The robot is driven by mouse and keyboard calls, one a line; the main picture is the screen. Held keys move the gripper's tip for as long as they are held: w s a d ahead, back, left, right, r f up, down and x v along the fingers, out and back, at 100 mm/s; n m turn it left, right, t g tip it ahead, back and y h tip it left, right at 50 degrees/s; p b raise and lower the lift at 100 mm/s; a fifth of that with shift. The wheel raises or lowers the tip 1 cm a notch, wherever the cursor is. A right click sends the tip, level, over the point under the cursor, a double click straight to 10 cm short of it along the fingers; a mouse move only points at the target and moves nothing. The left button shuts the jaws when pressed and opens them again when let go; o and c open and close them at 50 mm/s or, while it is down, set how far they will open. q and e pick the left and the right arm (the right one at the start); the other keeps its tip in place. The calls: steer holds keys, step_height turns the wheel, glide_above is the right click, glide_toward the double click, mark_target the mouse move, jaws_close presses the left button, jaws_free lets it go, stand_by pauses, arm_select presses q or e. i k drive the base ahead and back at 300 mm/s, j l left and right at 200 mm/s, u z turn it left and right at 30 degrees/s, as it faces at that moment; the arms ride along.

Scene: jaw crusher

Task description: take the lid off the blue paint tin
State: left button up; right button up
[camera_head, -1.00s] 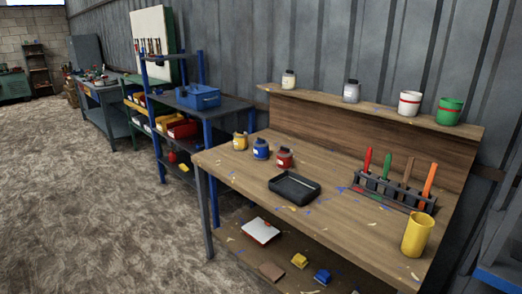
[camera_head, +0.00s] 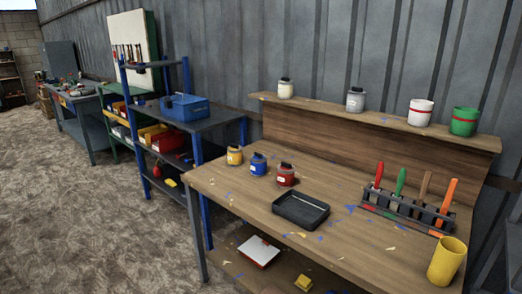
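The blue paint tin (camera_head: 258,165) stands upright on the wooden workbench (camera_head: 340,240), between a yellow tin (camera_head: 234,155) on its left and a red tin (camera_head: 286,174) on its right. Its top is dark, with a dark piece on it; the lid's detail is too small to tell. Neither of my grippers is in view.
A black tray (camera_head: 300,209) lies in front of the red tin. A rack of coloured-handled tools (camera_head: 408,206) and a yellow cup (camera_head: 446,261) stand at the right. Several pots line the back shelf (camera_head: 385,120). A blue toolbox (camera_head: 184,107) sits on the shelving beyond.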

mark_target(257, 157)
steer(key=i+j+z, duration=0.1)
steer(key=i+j, duration=0.15)
steer(key=i+j+z, duration=0.1)
steer(key=i+j, duration=0.15)
steer(key=j, duration=0.15)
steer(key=i+j+z, duration=0.1)
steer(key=i+j, duration=0.4)
steer(key=j, duration=0.2)
steer(key=i+j+z, duration=0.25)
steer(key=i+j, duration=0.2)
steer(key=j, duration=0.3)
